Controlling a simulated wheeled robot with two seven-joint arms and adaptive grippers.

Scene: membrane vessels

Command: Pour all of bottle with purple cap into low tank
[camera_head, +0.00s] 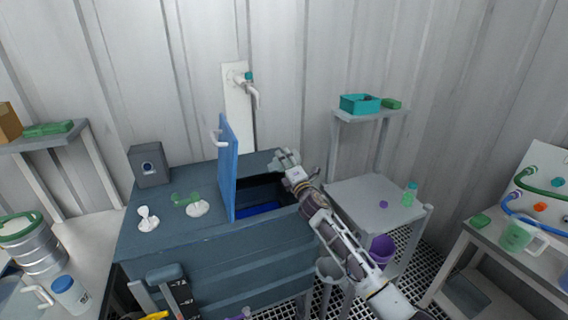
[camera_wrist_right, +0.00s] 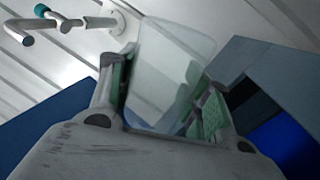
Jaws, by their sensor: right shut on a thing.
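The low tank (camera_head: 165,230) is a large blue-grey box in the head view. Its blue lid (camera_head: 228,165) stands upright, and deep blue shows inside the opening (camera_head: 262,208). My right gripper (camera_head: 284,160) is over the back right part of the tank, by the opening. In the right wrist view it is shut on a clear, translucent bottle (camera_wrist_right: 172,68), which looks tilted. Its contents cannot be made out, and no cap shows on it. My left gripper is not in view.
The grey side table (camera_head: 350,192) also holds a small green bottle (camera_head: 410,194). A wall tap (camera_head: 246,85) is behind the tank. White fittings (camera_head: 198,208) and a grey box (camera_head: 149,165) sit on the tank's left top. A purple bucket (camera_head: 381,248) is below the side table.

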